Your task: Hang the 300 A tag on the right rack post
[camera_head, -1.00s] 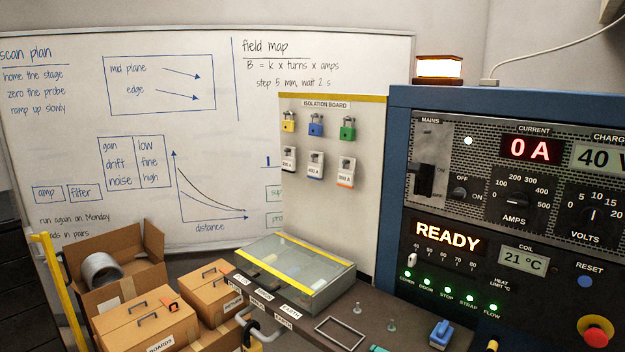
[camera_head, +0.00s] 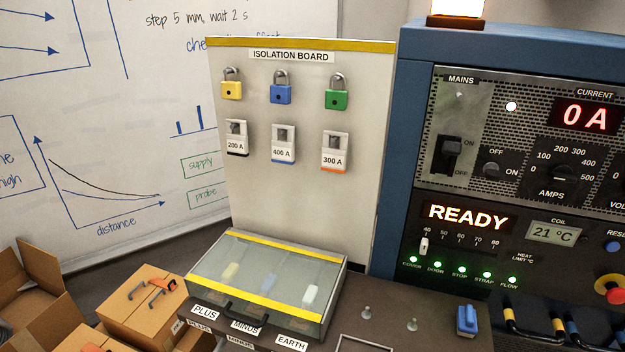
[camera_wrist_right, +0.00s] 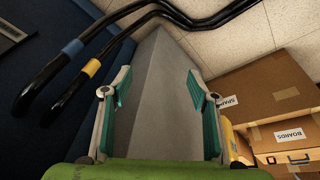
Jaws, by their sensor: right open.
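The white 300 A tag (camera_head: 335,158) with an orange lower edge hangs on the isolation board (camera_head: 300,210), right of the 400 A tag (camera_head: 284,156) and the 200 A tag (camera_head: 237,147). Two short metal posts stand on the dark bench top, a left one (camera_head: 367,313) and a right one (camera_head: 412,325); both look bare. I cannot tell for sure that these are the rack posts. My right gripper (camera_wrist_right: 160,105) shows only in the right wrist view, open, with nothing seen held between its teal-padded fingers. My left gripper is not in view.
Yellow, blue and green padlocks (camera_head: 281,94) hang above the tags. A clear-lidded case (camera_head: 265,250) sits before the board. The power cabinet (camera_head: 415,150) stands at right. Black cables (camera_head: 530,330) and a blue object (camera_head: 467,320) lie near the bench's right side. Cardboard boxes (camera_head: 140,300) stand lower left.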

